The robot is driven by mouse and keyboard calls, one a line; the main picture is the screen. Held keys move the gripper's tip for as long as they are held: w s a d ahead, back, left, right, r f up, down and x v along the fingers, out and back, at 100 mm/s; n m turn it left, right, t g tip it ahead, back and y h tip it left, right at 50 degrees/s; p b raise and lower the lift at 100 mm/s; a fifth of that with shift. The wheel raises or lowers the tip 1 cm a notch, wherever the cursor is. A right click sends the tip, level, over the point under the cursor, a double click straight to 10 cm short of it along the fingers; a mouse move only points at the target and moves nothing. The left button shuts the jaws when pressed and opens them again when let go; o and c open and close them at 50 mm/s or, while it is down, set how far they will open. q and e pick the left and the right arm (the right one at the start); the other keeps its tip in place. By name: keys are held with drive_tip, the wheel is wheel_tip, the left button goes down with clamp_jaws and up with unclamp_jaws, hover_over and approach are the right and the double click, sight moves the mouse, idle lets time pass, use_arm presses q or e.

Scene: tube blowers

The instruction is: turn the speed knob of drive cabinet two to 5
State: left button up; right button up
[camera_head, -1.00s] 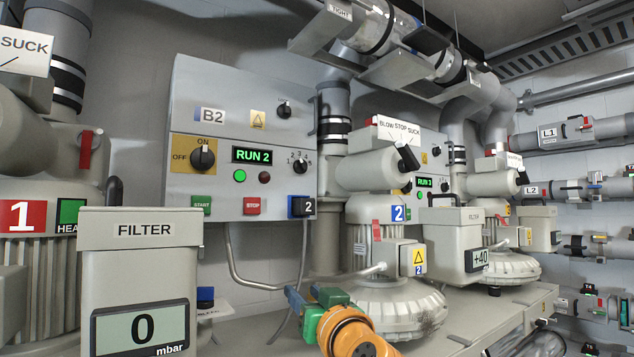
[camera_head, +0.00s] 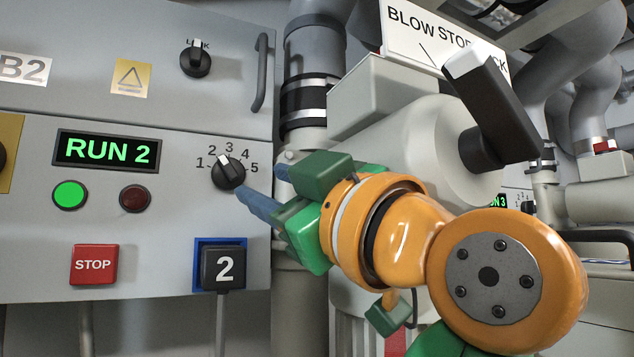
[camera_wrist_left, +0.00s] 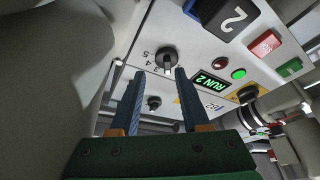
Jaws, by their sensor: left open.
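The speed knob (camera_head: 228,173) of drive cabinet two is black with a white pointer, on a dial marked 1 to 5. Its pointer is up, near 2 and 3; I cannot tell exactly which. My left gripper (camera_head: 260,185) is open, its blue fingers reaching toward the cabinet just right of the knob. In the left wrist view the knob (camera_wrist_left: 166,59) shows between and just beyond the fingertips (camera_wrist_left: 159,73); no contact is visible. The cabinet display (camera_head: 107,151) reads RUN 2. My right gripper is not in view.
A green lamp (camera_head: 70,195), dark red lamp (camera_head: 135,198), STOP button (camera_head: 94,264) and block marked 2 (camera_head: 223,267) surround the knob. The lock switch (camera_head: 195,60) and door handle (camera_head: 262,72) are above. The blower's black lever (camera_head: 492,105) stands close above my arm.

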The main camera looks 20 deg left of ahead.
sight(228, 165)
use_arm(q)
drive_tip(key=a+r, duration=0.1)
drive_tip(key=a+p, duration=0.1)
drive_tip(key=s+a+r+p, duration=0.1)
drive_tip(key=a, duration=0.1)
drive_tip(key=shift+r, duration=0.3)
drive_tip(key=shift+w+a, duration=0.85)
drive_tip(key=shift+a, duration=0.2)
drive_tip(key=shift+w+d, duration=0.1)
drive_tip(key=shift+d, duration=0.15)
drive_tip(key=shift+c, duration=0.4)
clamp_jaws()
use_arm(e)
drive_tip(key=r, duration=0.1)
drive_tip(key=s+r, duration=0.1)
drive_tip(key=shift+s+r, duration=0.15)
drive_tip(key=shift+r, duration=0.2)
